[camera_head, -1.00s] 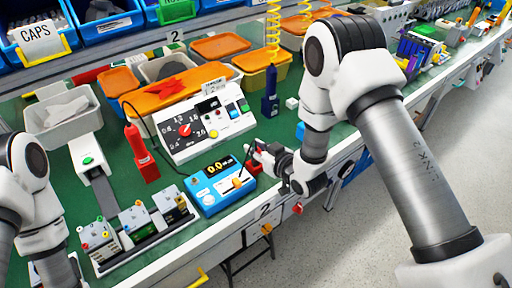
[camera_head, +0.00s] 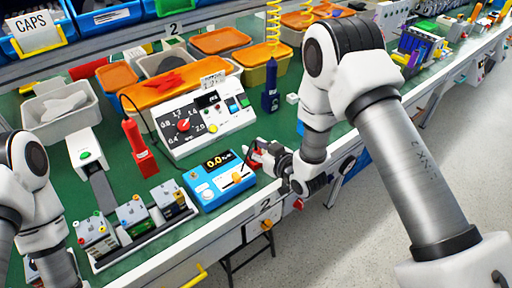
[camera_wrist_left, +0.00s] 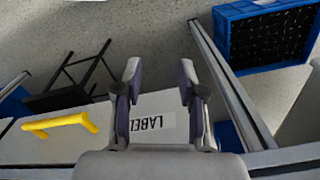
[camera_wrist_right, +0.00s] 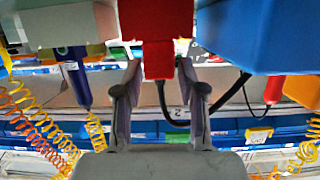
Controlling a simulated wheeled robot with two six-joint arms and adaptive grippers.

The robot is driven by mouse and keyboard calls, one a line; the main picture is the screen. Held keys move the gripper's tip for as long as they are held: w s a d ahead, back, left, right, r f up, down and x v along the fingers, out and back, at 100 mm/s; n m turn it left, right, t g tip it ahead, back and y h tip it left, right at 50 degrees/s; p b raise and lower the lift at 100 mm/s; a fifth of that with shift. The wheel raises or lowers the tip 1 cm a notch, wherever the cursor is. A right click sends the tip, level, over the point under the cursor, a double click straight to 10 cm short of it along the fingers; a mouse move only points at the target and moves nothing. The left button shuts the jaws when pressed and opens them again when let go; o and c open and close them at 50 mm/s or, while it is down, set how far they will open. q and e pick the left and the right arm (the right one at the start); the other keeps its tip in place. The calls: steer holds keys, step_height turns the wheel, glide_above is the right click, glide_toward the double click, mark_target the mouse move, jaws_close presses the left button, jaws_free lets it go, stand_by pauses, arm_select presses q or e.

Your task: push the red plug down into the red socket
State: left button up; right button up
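The red plug (camera_wrist_right: 158,60), with a black cable, shows between the finger tips of my right gripper (camera_wrist_right: 159,72) in the right wrist view. That gripper looks open, with a small gap on each side of the plug. A wider red block, the socket (camera_wrist_right: 157,18), meets the plug at the top of that view. I cannot tell how deep the plug sits. In the head view my right gripper (camera_head: 264,158) is at the bench's front edge, right of the blue meter, and largely hides the red parts. My left gripper (camera_wrist_left: 160,85) is open and empty.
The blue meter (camera_head: 207,191) stands close on the left of the right gripper. Behind it are a white dial panel (camera_head: 180,106) and a red handset (camera_head: 135,140). A dark blue tool (camera_head: 270,90) hangs on a yellow coil. A yellow handle (camera_wrist_left: 62,124) lies below the left gripper.

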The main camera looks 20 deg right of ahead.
steer(key=shift+s, duration=0.1)
steer(key=v, duration=1.2)
steer(key=shift+r, duration=0.1)
steer(key=s+f+g+h, duration=0.1)
steer(key=s+f+g, duration=0.4)
steer(key=f, duration=0.4)
steer(key=s+f+g+h, duration=0.1)
steer(key=s+f+g, duration=0.1)
steer(key=s+f, duration=0.6)
steer(key=s+d+f+m+g+h, duration=0.1)
steer(key=s+f+m+g, duration=0.1)
steer(key=s, duration=0.3)
steer(key=s+d+f+m+g+h, duration=0.2)
steer(key=s+f+g, duration=0.1)
steer(key=s, duration=0.3)
steer(key=shift+s+d+f+g, duration=0.2)
steer(key=shift+d+f+g, duration=0.1)
steer(key=shift+g, duration=0.6)
